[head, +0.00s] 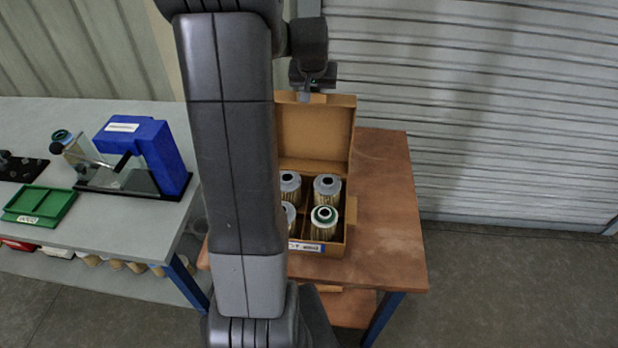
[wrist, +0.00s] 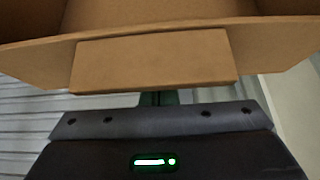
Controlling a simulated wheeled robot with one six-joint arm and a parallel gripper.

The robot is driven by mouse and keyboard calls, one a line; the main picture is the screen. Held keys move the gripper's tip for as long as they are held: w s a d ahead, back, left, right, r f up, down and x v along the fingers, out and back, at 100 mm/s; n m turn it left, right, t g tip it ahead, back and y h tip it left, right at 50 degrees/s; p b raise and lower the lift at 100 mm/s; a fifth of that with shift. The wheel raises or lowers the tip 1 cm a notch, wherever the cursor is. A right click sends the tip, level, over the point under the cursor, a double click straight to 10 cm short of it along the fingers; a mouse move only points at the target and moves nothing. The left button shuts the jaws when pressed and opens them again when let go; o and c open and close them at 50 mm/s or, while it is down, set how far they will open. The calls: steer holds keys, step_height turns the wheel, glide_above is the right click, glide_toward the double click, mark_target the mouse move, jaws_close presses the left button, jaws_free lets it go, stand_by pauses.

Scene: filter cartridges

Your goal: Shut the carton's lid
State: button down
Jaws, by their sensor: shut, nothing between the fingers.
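The carton (head: 346,243) stands on the wooden table, holding several filter cartridges (head: 325,218) in its compartments. Its lid (head: 312,135) is open and stands upright at the back. My gripper (head: 305,97) is shut and empty at the lid's top edge, near its middle. In the wrist view the lid's tab (wrist: 155,60) and inner face fill the upper part, with my gripper (wrist: 152,98) just below the tab. I cannot tell whether they touch. My arm hides the carton's left side in the head view.
The wooden table (head: 385,200) has bare room right of the carton. A ribbed shutter (head: 480,110) stands behind the table.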

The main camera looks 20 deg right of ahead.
mark_target(312, 99)
steer(key=shift+s+a+r+b, duration=0.2)
steer(key=shift+s+a, duration=0.15)
steer(key=shift+s, duration=0.35)
steer(key=shift+s+a+r+b, duration=0.15)
steer(key=shift+s+a, duration=0.15)
steer(key=shift+s, duration=0.5)
steer(key=shift+s+a+r, duration=0.2)
steer(key=shift+s+a, duration=0.15)
steer(key=shift+s, duration=0.25)
steer(key=shift+s+a+r, duration=0.2)
steer(key=shift+s+a, duration=0.1)
steer(key=shift+s, duration=0.3)
steer(key=shift+s+a+r+b, duration=0.1)
steer(key=shift+s+a+b, duration=0.2)
steer(key=shift+s, duration=0.4)
steer(key=shift+s+a+r+b, duration=0.1)
steer(key=shift+s+a, duration=0.25)
steer(key=shift+s, duration=0.3)
